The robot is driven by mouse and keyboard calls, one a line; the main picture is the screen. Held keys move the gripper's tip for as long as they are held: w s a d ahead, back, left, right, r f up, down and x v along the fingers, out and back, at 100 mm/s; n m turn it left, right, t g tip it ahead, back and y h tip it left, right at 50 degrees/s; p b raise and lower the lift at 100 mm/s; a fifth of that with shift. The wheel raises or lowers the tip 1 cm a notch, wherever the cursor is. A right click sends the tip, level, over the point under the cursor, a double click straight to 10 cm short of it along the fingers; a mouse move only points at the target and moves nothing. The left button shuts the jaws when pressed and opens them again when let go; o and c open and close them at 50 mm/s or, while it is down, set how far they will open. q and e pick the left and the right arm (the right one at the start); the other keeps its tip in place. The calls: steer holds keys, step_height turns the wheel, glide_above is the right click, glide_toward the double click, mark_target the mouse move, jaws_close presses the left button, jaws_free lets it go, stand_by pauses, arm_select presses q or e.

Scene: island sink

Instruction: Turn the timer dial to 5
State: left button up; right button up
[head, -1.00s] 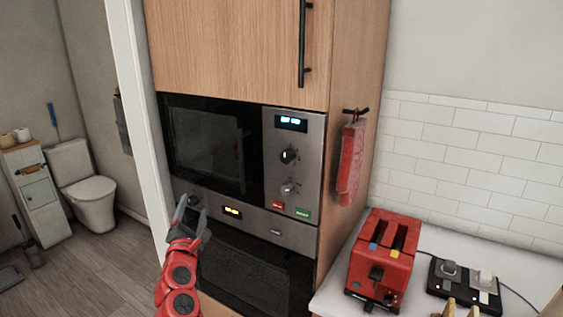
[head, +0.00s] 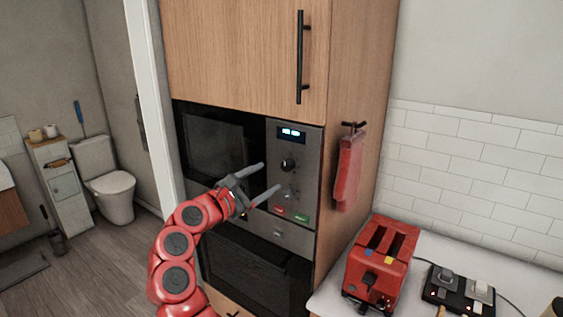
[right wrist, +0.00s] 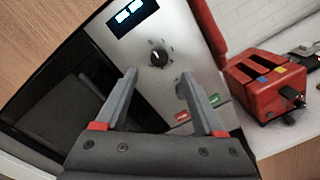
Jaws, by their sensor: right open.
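The microwave's steel control panel (head: 308,150) has a lit display (head: 291,132) at its top. An upper black dial (head: 288,165) sits below the display; it also shows in the right wrist view (right wrist: 159,55) with a white mark pointing roughly up. A lower dial is mostly hidden behind my right gripper. I cannot read which dial is the timer. My right gripper (head: 268,177) is open and empty in front of the panel, fingers pointing at it. In the right wrist view its fingertips (right wrist: 158,74) lie to either side of and just below the upper dial, apart from it. My left gripper is not in view.
Red and green buttons (head: 301,218) sit low on the panel. An oven (head: 255,270) is below. A red cloth (head: 348,172) hangs on the cabinet's side. A red toaster (head: 380,265) and a switch box (head: 457,290) stand on the counter at the right.

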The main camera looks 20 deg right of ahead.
mark_target(285, 167)
steer(key=p+x, duration=0.2)
steer(key=x, duration=0.4)
steer(key=shift+w+d+r, duration=0.1)
steer(key=shift+w, duration=0.1)
steer(key=shift+w+d, duration=0.3)
steer(key=shift+d, duration=0.2)
jaws_close()
